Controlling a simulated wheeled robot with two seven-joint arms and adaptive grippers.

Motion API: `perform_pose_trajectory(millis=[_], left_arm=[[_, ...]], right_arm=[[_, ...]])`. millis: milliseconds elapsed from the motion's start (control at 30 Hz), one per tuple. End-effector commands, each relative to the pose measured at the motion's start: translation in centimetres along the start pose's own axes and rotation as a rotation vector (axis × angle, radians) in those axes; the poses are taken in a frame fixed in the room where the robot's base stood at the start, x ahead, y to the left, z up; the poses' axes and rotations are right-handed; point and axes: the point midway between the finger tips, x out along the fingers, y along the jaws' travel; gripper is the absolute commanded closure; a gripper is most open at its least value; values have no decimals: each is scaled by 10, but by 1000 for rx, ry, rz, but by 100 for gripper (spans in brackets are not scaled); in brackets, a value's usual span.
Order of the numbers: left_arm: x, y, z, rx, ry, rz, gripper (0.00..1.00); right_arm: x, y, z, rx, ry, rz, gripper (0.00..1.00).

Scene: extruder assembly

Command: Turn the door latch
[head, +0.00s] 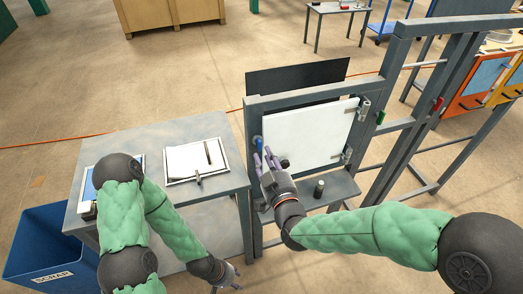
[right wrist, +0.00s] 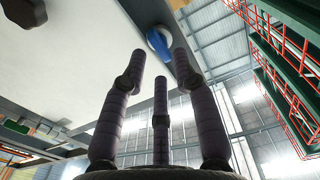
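The white door (head: 305,136) stands upright in a grey metal frame, with hinges on its right side. The blue latch (head: 258,142) is on the frame at the door's left edge. It also shows in the right wrist view (right wrist: 159,42), just beyond my fingertips. A dark round knob (head: 285,163) is low on the door. My right gripper (head: 267,161) is in front of the door's lower left corner, its fingers apart and pointing up at the latch, holding nothing. Contact with the latch cannot be told. My left gripper (head: 229,276) hangs low beside the table, fingers spread and empty.
A grey table (head: 225,190) left of the frame holds a white tray with papers and a pen. A blue scrap bin (head: 48,240) stands at the lower left. A dark cylinder (head: 319,188) stands on the shelf below the door.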

Motion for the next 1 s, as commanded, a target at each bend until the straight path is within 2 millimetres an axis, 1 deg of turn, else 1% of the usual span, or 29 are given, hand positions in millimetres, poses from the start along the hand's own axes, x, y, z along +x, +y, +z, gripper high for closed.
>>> perform_pose_trajectory(millis=[33,367,700,833,1000], left_arm=[[0,0,0,0,0,0,60],[-3,1,0,0,0,0,60],[-10,3,0,0,1,0,60],[10,-4,-1,0,0,0,60],[7,-2,-1,0,1,0,60]], right_arm=[[6,0,1,0,-1,0,70],[40,0,0,0,-2,0,70],[39,1,-3,389,5,1,70],[39,1,0,533,11,-1,70],[39,1,-4,542,9,0,70]])
